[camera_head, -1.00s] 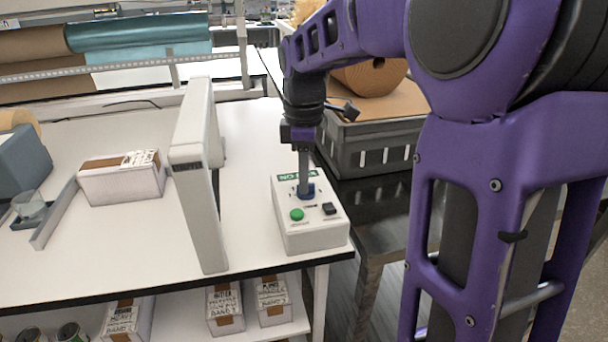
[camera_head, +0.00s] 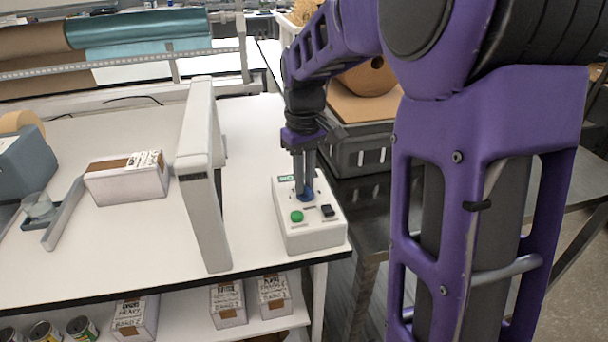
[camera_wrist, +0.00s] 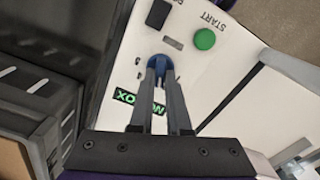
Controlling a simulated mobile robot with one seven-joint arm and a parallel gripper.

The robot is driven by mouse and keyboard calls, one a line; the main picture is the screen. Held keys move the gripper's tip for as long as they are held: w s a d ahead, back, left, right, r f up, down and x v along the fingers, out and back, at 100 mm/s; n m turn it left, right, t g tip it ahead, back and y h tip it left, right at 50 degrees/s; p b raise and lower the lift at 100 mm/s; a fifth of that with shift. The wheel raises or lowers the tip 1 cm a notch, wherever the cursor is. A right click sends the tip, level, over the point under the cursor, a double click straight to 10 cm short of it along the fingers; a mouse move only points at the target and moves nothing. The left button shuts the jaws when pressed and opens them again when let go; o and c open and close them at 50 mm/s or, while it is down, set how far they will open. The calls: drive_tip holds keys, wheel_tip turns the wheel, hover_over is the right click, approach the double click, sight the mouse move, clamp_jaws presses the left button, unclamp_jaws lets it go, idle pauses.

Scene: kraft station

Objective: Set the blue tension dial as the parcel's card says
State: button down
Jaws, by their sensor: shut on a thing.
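The blue tension dial (camera_head: 306,196) is on the top of a white control box (camera_head: 312,238) at the table's right front corner; it also shows in the wrist view (camera_wrist: 159,62). My gripper (camera_head: 305,188) points down and is shut on the dial, its fingers on either side of it. The fingers hide part of the dial and some of its marks, so I cannot tell its setting. A white parcel (camera_head: 128,184) with brown tape lies on the table at left. Its card (camera_head: 148,161) is too small to read.
The control box has a green start button (camera_wrist: 205,39) and a black switch (camera_wrist: 157,13) near the dial. A pale upright frame (camera_head: 203,185) stands between box and parcel. A dark crate (camera_head: 362,150) is behind to the right. Labelled boxes (camera_head: 228,303) sit on the shelf below.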

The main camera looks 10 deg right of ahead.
sight(306, 185)
drive_tip(key=m+p, duration=0.1)
drive_tip(key=m, duration=0.5)
drive_tip(key=shift+d+r, duration=0.1)
drive_tip(key=m+p, duration=0.1)
drive_tip(key=m, duration=0.4)
drive_tip(key=shift+d+m+p, duration=0.1)
drive_tip(key=shift+m+p, duration=0.25)
drive_tip(key=shift+m, duration=0.05)
drive_tip(key=c, duration=0.9)
unclamp_jaws()
wheel_tip(306, 185, up, 17)
drive_tip(key=shift+r, duration=0.15)
